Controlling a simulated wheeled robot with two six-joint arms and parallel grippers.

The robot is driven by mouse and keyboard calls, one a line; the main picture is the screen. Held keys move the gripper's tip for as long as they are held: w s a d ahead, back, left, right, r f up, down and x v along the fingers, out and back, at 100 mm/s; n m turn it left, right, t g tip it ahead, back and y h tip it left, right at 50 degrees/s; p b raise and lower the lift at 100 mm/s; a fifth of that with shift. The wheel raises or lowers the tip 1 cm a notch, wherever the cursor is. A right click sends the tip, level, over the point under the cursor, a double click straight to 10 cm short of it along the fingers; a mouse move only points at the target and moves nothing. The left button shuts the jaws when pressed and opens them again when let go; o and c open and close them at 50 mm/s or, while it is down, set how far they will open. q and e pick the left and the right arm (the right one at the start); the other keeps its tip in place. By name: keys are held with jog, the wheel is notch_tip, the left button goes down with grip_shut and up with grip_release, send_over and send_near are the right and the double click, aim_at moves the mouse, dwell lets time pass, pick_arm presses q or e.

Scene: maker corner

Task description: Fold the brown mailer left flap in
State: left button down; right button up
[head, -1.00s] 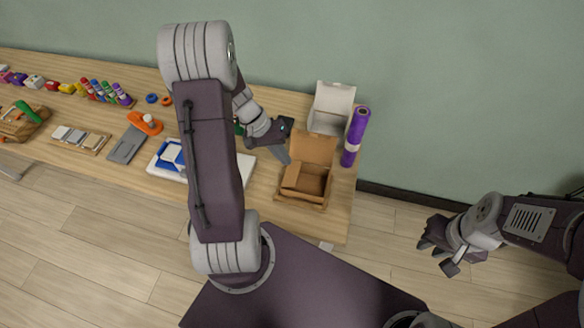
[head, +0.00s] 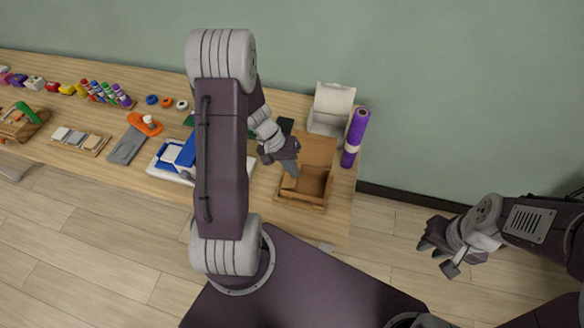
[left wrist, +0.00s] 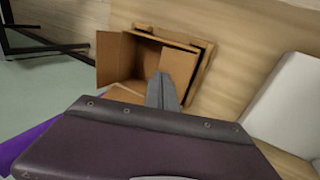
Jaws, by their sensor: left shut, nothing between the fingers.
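The brown mailer (head: 318,184) sits open on the table's right part, its lid (head: 318,149) raised at the back. My left gripper (head: 292,170) is shut and empty, its fingertips at the mailer's left side by the left flap. In the left wrist view the mailer (left wrist: 145,56) lies beyond the shut fingertips (left wrist: 163,84). A brown panel (left wrist: 180,66), apparently the left flap, is right beside the fingers; I cannot tell if they touch. The opposite flap (left wrist: 110,60) stands outward there. My right gripper (head: 440,252) is open and empty, off the table's right side.
A white open box (head: 331,108) stands behind the mailer and a purple roll (head: 355,136) stands to its right. A white tray with blue parts (head: 168,165) lies to the left, partly behind my arm. The table's edge is close on the right.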

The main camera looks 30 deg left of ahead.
pick_arm(q)
jog(key=shift+d+r+y+p, duration=0.1)
jog(key=shift+d+y+p, duration=0.25)
jog(key=shift+y+p, duration=0.2)
jog(key=shift+d+g+y, duration=0.15)
jog(key=shift+g+y, duration=0.15)
jog(key=shift+y, duration=0.05)
jog(key=shift+w+f, duration=0.1)
jog(key=shift+f, duration=0.3)
jog(key=shift+d+f, duration=0.15)
jog(key=shift+f, duration=0.05)
jog(key=shift+w+d+f+b, duration=0.1)
jog(key=shift+d+f+b, duration=0.15)
jog(key=shift+b, duration=0.35)
